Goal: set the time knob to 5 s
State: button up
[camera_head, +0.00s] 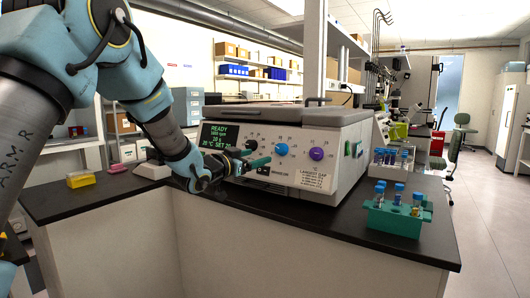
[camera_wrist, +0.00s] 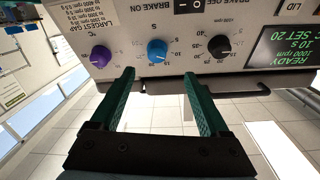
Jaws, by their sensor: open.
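The wrist view shows the panel upside down, with the blue knob (camera_wrist: 157,50) in the middle. My gripper (camera_wrist: 157,72) is open and empty. In the wrist view its green fingertips lie either side of the blue knob's line, seemingly just short of it.
A teal rack (camera_head: 395,216) with blue-capped tubes stands at the bench's right end. A yellow box (camera_head: 80,179) sits on the left. A dark bar (camera_wrist: 262,88) runs along the panel's edge near the fingers. The floor in front is clear.

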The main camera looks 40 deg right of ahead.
aim_at(279, 149)
jog(key=p+x, duration=0.1)
jog(key=x, duration=0.2)
jog(key=p+x, duration=0.1)
jog(key=x, duration=0.3)
jog(key=p+x, duration=0.2)
jog(key=x, duration=0.2)
jog(key=shift+s+d+r, duration=0.1)
jog(key=shift+s+r, duration=0.1)
jog(key=shift+s, duration=0.15)
jog(key=shift+c, duration=0.2)
grip_shut()
